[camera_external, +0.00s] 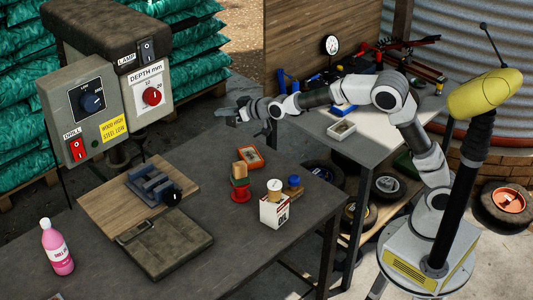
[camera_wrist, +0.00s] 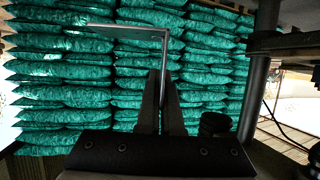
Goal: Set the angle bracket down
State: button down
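The angle bracket (camera_wrist: 132,32) shows in the wrist view as a thin grey L-shaped piece. Its flat leg reaches left and its other leg runs down between the fingers. My gripper (camera_wrist: 162,90) is shut on that leg. In the external view my gripper (camera_external: 236,114) is held in the air above the far edge of the dark workbench (camera_external: 205,155), pointing left toward the drill press. The bracket is too small there to make out clearly. Nothing supports it from below.
The drill control box (camera_external: 92,110) stands left.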

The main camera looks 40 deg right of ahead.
jog(key=s+d+f+n+g+y+p, duration=0.1)
jog(key=s+d+f+n+g+y, duration=0.1)
jog(key=d+n+y, duration=0.35)
jog(key=s+d+f+n+g+y, duration=0.2)
jog(key=s+d, duration=0.1)
jog(key=d, duration=0.6)
jog(key=s+d+f+n+g+y, duration=0.1)
jog(key=s+d+f+n+g, duration=0.1)
jog(key=s+d+f, duration=0.3)
jog(key=s+d+f+n+g+y, duration=0.1)
jog(key=s+d+g, duration=0.15)
jog(key=s, duration=0.45)
jog(key=shift+t, duration=0.45)
jog(key=w+a+f+b, duration=0.1)
jog(key=a+f, duration=0.2)
jog(key=f, duration=0.1)
jog(key=w+a+f, duration=0.1)
jog(key=a+f, duration=0.3)
jog(key=w+a+f+b, duration=0.1)
jog(key=a+f, duration=0.2)
jog(key=f, duration=0.1)
jog(key=shift+w+a+b, duration=0.2)
jog(key=shift+w+b, duration=0.15)
jog(key=shift+w, duration=0.05)
jog(key=shift+f+b, duration=0.75)
jog(key=shift+f, duration=1.25)
jog(key=shift+f, duration=0.1)
jog(key=c, duration=1.1)
grip_release()
